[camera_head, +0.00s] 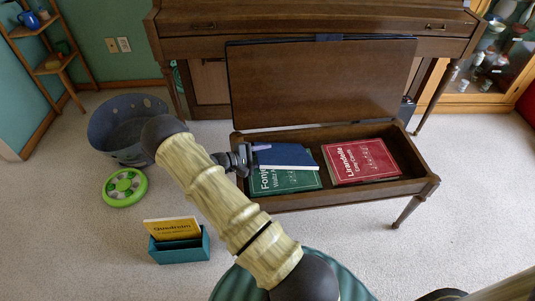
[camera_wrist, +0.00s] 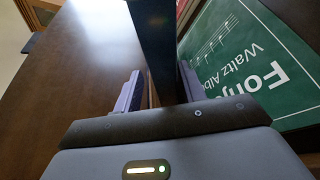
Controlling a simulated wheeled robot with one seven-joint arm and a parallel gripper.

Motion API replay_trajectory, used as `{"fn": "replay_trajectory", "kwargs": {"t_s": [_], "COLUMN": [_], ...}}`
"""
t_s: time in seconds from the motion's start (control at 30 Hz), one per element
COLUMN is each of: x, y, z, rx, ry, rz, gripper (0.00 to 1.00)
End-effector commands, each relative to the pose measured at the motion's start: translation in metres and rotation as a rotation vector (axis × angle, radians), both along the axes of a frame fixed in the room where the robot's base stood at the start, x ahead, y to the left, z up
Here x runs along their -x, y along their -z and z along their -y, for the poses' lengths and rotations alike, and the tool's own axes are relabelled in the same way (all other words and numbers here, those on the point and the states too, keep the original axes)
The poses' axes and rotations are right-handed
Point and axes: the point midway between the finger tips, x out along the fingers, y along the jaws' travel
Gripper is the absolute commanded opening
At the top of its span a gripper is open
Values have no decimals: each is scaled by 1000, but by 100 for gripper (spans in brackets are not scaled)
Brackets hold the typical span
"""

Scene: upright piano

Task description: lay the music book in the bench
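A dark blue music book (camera_head: 287,156) is at the left side of the open bench (camera_head: 405,192), over the upper part of a green book (camera_head: 285,182). Whether it touches the green book I cannot tell. My gripper (camera_head: 247,158) is at its left edge. In the wrist view the blue book (camera_wrist: 165,45) stands edge-on between the two fingers of my gripper (camera_wrist: 160,88). A strip of brown shows between the left finger and the book, so the fingers look open around it. The green book (camera_wrist: 250,65) shows to the right.
A red book (camera_head: 361,161) lies in the bench's right half. The raised lid (camera_head: 320,80) stands behind, before the piano (camera_head: 310,17). A teal box (camera_head: 180,250) with a yellow book (camera_head: 173,228), a grey tub (camera_head: 115,125) and a green disc (camera_head: 125,187) are on the carpet at left.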

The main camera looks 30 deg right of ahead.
Motion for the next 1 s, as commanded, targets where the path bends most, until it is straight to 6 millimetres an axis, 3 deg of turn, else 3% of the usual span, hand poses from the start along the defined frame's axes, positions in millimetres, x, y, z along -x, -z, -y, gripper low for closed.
{"fn": "replay_trajectory", "kwargs": {"t_s": [0.7,1.0], "x": [-19,-21], "y": [-33,-36], "z": [-134,-156], "rx": [1,2], "ry": [-3,1], "rz": [0,-1], "gripper": [40,40]}}
